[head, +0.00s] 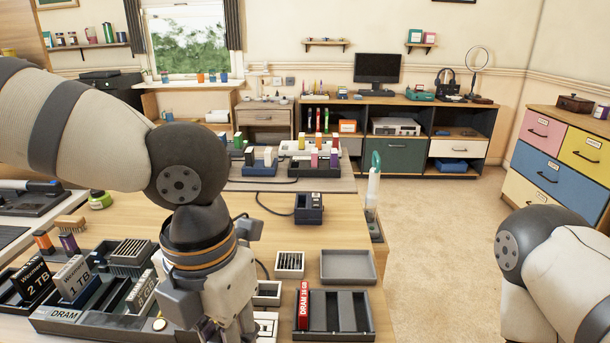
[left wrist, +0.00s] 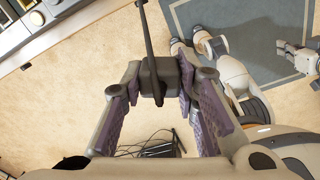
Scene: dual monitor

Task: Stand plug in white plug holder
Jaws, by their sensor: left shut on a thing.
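My left gripper (left wrist: 160,72) is shut on a dark, block-shaped plug (left wrist: 159,83) with a dark cord running up from it in the left wrist view. In the head view the left gripper (head: 228,333) points down at the bottom edge, and its fingertips and the plug are hidden or cut off. A white piece with dark openings (head: 266,324) lies just right of that gripper and may be the white plug holder, but I cannot tell for sure. My right gripper (left wrist: 294,58) seems to show small at the right of the left wrist view; its jaws are unclear.
A black divided tray (head: 352,317) with a red DRAM stick (head: 303,303) stands to the right. A grey empty tray (head: 348,267) and a white slotted block (head: 290,264) lie behind. A drive rack (head: 85,318) is at the left. The wooden table's right edge is close.

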